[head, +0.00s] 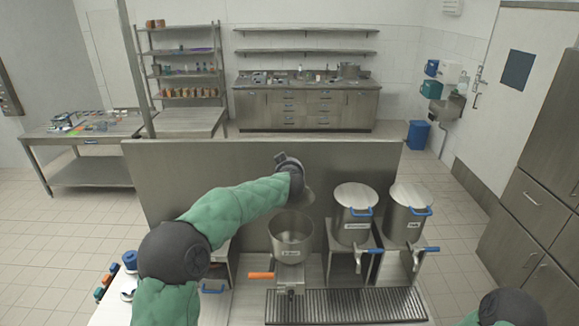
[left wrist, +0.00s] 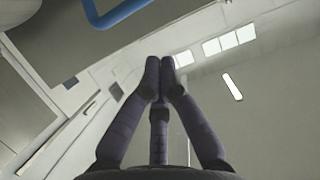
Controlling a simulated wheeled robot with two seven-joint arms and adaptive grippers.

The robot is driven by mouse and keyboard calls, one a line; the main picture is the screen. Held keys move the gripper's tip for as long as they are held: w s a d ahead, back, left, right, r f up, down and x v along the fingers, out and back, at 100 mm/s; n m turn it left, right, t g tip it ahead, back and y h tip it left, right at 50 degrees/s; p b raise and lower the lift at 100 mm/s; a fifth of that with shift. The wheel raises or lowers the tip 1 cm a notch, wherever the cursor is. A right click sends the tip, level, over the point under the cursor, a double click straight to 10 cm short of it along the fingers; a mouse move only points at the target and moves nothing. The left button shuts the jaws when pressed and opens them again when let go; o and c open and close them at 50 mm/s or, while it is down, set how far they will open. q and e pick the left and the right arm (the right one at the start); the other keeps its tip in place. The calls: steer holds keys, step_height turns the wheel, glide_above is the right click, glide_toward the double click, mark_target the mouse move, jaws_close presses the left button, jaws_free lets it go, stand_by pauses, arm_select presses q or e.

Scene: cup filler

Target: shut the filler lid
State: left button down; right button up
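The open filler (head: 291,238) is a steel pot with an orange tap handle (head: 261,275). Its round mouth faces up and I can see inside. My left arm reaches across from the left, and its gripper (head: 307,194) is just above the back right of the pot's rim. In the left wrist view its dark fingers (left wrist: 161,68) are together with nothing visible between them. A grey surface (left wrist: 55,35) with a blue handle (left wrist: 115,12) is close beyond them at upper left. I cannot tell whether this is the filler's lid. My right gripper is not in view.
Two lidded pots, one nearer (head: 354,215) and one farther right (head: 408,212), stand beside the open filler with blue handles. A slotted drip tray (head: 345,305) lies in front. A steel panel (head: 200,170) stands behind. My right arm shows only at the bottom right.

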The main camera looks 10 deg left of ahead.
arm_select(q)
steer(key=x, duration=0.4)
steer(key=shift+p, duration=0.4)
steer(key=shift+s+d+f+b, duration=0.1)
steer(key=shift+s+f+b, duration=0.25)
steer(key=shift+f, duration=0.4)
steer(key=shift+s+f+b, duration=0.35)
steer(key=shift+f, duration=0.4)
steer(key=shift+r, duration=0.1)
